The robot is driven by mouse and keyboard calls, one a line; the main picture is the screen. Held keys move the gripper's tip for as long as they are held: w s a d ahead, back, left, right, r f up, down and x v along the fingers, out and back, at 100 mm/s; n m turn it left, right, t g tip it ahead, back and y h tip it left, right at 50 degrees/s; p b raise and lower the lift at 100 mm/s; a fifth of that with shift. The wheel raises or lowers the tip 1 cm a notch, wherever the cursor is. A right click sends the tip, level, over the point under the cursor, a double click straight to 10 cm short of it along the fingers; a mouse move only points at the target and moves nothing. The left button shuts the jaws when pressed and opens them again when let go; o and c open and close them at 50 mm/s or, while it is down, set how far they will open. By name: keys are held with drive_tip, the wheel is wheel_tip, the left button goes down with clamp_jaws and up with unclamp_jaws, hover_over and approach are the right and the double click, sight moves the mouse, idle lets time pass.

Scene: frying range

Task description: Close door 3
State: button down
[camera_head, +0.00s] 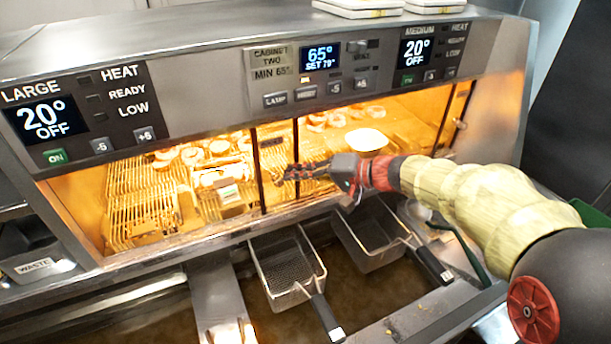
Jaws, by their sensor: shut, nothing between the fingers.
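The heated cabinet (210,85) fills the back of the view, with a warmly lit window opening below its control panel. Dark upright door edges stand at the middle of the opening, one on the left (258,172) and one on the right (296,140). Another dark upright (445,120) stands near the right end. I see no number marking door 3, so I cannot tell which panel it is. My gripper (288,173) is shut and empty, pointing left, its tips by the middle uprights. Whether it touches one is unclear.
Two wire fry baskets, one on the left (288,262) and one on the right (372,236), sit below with handles towards me. Food lies on racks inside the cabinet. A waste bin (42,266) is at the left. White boxes (362,8) lie on top.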

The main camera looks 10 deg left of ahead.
drive_tip(key=s+a+b, duration=0.7)
drive_tip(key=s+a, duration=0.5)
drive_tip(key=a, duration=0.5)
drive_tip(key=s+a+b, duration=0.8)
drive_tip(key=s+a, duration=0.4)
drive_tip(key=a, duration=0.5)
drive_tip(key=shift+s, duration=0.3)
drive_tip(key=shift+f, duration=0.1)
drive_tip(key=shift+d, duration=0.1)
drive_tip(key=w+r+v, duration=0.1)
drive_tip(key=w+v, duration=0.1)
drive_tip(key=v, duration=1)
drive_tip(key=shift+w+d+p, duration=0.3)
drive_tip(key=shift+w+d, duration=0.05)
drive_tip(key=shift+d, duration=0.2)
drive_tip(key=shift+r, duration=0.1)
